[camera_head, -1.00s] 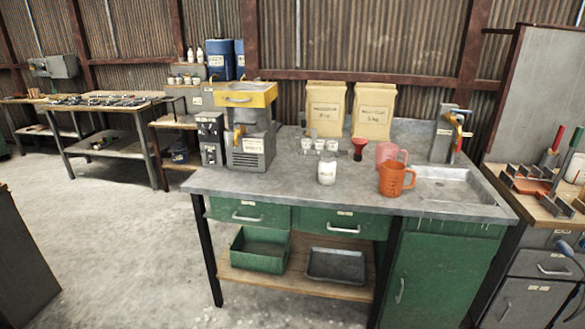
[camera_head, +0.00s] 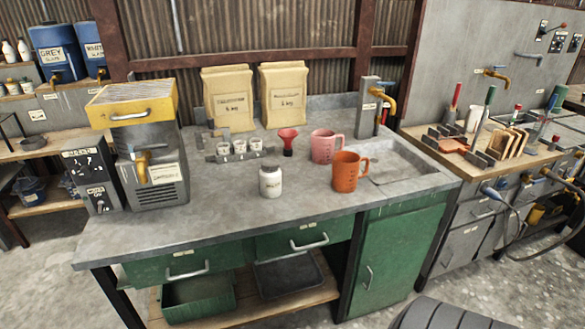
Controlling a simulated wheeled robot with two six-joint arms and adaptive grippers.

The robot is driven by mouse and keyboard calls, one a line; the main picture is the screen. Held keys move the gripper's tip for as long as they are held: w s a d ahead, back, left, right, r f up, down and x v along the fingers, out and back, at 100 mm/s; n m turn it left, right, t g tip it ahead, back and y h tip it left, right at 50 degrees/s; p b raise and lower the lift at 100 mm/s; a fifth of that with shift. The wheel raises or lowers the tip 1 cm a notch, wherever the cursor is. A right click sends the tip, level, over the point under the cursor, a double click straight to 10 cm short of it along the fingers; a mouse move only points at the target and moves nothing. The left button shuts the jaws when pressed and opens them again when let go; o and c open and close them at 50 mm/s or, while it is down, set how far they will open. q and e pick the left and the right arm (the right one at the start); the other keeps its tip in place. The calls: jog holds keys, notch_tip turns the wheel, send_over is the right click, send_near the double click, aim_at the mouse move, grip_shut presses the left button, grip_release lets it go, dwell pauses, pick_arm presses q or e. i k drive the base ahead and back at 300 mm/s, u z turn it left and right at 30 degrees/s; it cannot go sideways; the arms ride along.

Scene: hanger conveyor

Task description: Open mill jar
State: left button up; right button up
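A small white jar (camera_head: 270,184) with a greyish top and a label stands upright near the front middle of the grey worktop (camera_head: 225,215). It looks closed, but its top is too small to tell for sure. It is the likeliest mill jar; its label is not readable. A grey machine (camera_head: 152,165) with a yellow top, a handle and a brass tap stands at the worktop's left. Neither of my grippers is in view.
An orange jug (camera_head: 346,173), a pink jug (camera_head: 323,147), a red funnel (camera_head: 287,141) and small white cups (camera_head: 239,146) stand behind or right of the jar. Paper sacks (camera_head: 229,98) stand at the back. A sink (camera_head: 385,165) is at right. The front left worktop is clear.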

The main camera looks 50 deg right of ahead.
aim_at(271, 182)
jog(key=z, duration=0.75)
jog(key=i, duration=0.7)
jog(key=z, duration=0.8)
